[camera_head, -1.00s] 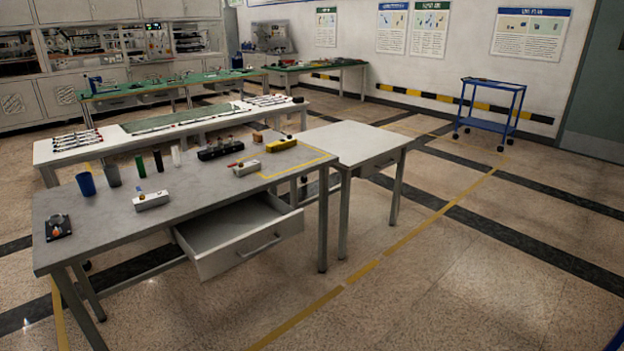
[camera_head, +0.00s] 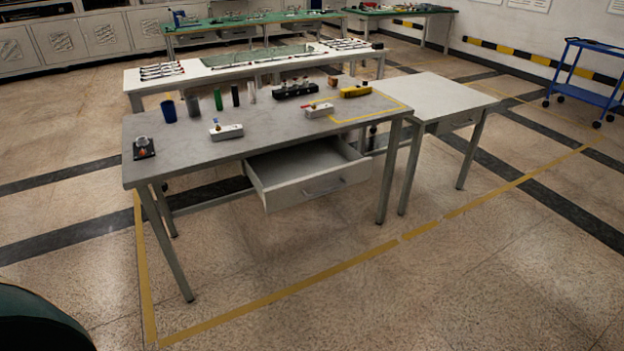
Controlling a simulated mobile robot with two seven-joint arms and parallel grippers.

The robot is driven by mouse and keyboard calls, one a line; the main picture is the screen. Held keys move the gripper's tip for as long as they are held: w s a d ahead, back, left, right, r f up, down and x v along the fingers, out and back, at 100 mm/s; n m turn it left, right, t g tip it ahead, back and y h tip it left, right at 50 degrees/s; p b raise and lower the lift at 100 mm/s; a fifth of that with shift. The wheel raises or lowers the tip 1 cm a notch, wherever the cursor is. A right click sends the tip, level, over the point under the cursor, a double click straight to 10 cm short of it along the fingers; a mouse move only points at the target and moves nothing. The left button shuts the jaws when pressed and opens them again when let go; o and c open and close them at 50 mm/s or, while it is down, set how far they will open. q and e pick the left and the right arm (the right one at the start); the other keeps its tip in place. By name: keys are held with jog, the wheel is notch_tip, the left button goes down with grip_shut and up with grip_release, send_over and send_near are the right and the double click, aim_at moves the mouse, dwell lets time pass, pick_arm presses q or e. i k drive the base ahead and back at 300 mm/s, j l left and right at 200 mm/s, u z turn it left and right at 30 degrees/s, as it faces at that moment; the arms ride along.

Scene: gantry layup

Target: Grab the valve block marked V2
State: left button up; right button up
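Two pale valve blocks lie on the grey workbench (camera_head: 260,141). One valve block (camera_head: 226,132) is near the front left of the top and has a small blue-topped part on it. The other valve block (camera_head: 319,111) is further right, by the yellow marked area, with a reddish part on it. Any V2 marking is too small to read on either. Neither of my grippers is in view.
An open drawer (camera_head: 308,178) juts from the bench front. A white table (camera_head: 440,97) adjoins at right.

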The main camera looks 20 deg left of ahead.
aim_at(220, 134)
jog(key=i+j+z, duration=0.1)
jog(key=j, duration=0.45)
jog(key=i+j+z, duration=0.1)
jog(key=j, duration=0.5)
jog(key=i+j+z, duration=0.1)
jog(key=j, duration=0.45)
jog(key=i+j+z, duration=0.1)
jog(key=j, duration=0.5)
jog(key=i, duration=0.1)
